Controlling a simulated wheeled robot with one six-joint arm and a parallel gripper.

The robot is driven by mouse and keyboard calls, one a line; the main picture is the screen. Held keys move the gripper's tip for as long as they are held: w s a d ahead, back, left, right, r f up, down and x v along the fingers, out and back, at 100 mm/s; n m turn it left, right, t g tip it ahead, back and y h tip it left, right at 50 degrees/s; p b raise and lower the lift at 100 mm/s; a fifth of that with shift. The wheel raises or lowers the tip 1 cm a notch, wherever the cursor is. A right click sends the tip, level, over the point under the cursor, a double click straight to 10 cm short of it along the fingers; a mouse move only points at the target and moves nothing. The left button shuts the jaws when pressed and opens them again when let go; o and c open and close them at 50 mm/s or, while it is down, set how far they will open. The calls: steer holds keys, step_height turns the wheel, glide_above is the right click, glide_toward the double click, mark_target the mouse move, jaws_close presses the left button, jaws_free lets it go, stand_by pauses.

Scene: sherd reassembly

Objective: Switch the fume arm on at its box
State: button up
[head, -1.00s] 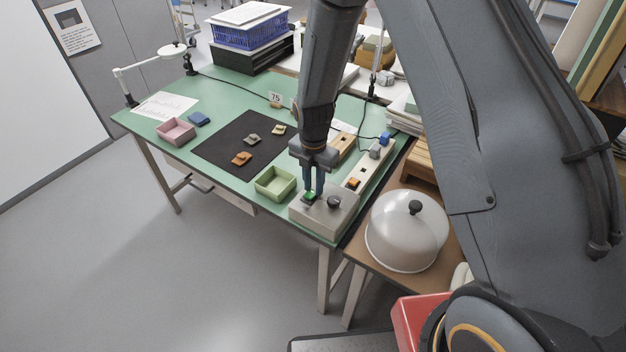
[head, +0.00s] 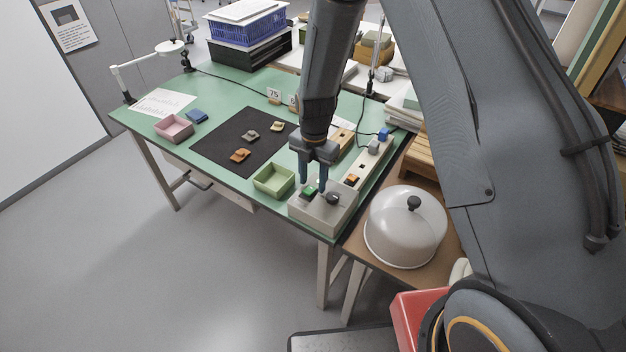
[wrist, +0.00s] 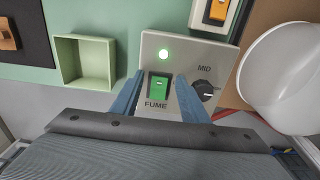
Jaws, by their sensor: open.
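The fume arm's box (head: 326,212) is a grey box at the near right corner of the green table. My gripper (head: 313,188) is open and empty just above the box. In the wrist view its two blue fingers stand on either side of the switch, the right one close to the knob. Whether a fingertip touches the box I cannot tell.
A green tray (head: 273,180) stands left of the box. A power strip (head: 366,165) with an orange switch lies behind it. A glass-like dome with a black knob (head: 406,228) stands on the brown side table at right. A black mat (head: 225,150) holds several sherds.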

step_height(320, 180, up, 7)
steer(key=b, duration=0.2)
steer(key=shift+w+r, duration=0.15)
steer(key=shift+r, duration=0.05)
steer(key=shift+d, duration=0.1)
stand_by(0.3)
steer(key=s+d+r+m+t+b, duration=0.1)
steer(key=s+d+m, duration=0.5)
steer(key=m, duration=0.8)
steer(key=s+d+r+m+b, duration=0.2)
steer(key=s+d+r+m, duration=0.4)
steer(key=s+m, duration=0.5)
steer(key=d+m, duration=0.1)
steer(key=m, duration=0.2)
steer(key=shift+d+r+t+b, duration=0.3)
steer(key=shift+t+b, duration=0.05)
steer(key=shift+t, duration=0.05)
